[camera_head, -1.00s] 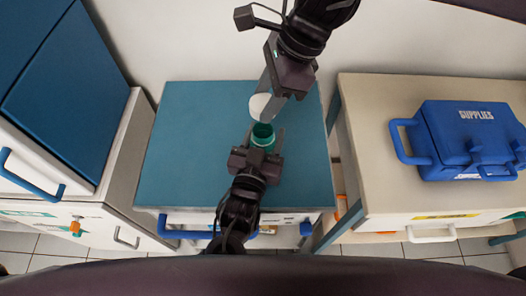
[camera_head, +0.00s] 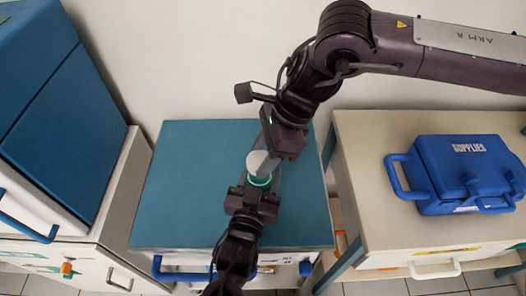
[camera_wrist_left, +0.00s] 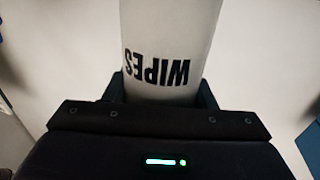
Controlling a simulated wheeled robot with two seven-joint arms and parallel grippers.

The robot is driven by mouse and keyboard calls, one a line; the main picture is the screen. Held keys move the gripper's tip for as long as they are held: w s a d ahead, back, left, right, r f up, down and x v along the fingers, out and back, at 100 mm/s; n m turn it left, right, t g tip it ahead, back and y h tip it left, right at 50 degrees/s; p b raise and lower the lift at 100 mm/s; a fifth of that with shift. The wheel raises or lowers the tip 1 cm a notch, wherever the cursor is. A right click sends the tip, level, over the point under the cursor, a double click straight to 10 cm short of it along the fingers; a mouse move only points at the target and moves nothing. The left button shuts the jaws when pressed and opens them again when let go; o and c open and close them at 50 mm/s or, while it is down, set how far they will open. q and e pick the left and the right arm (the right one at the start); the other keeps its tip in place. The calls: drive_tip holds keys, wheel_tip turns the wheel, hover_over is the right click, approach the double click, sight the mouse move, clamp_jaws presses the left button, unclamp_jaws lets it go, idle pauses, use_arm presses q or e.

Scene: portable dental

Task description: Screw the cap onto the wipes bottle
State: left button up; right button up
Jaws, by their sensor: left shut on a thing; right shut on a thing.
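The white cap (camera_head: 258,162) is between the fingers of my right gripper (camera_head: 268,167), which is shut on it. It is over the top of the wipes bottle (camera_head: 260,181), whose green top shows just below the cap in the head view. Whether the cap touches or is seated on it I cannot tell. My left gripper (camera_head: 256,192) is shut on the bottle from the near side. In the left wrist view the white bottle body (camera_wrist_left: 165,35) stands between the fingers, its WIPES lettering upside down; the cap is out of that view.
The bottle is above a blue-green tabletop (camera_head: 185,190), mostly clear around it. A beige cabinet (camera_head: 355,150) at the right carries a blue supplies case (camera_head: 462,170). A blue and white cabinet (camera_head: 75,130) stands at the left, with a wall behind.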

sight(265, 185)
drive_tip(key=shift+f, duration=0.15)
drive_tip(key=shift+f, duration=0.75)
drive_tip(key=shift+f, duration=0.6)
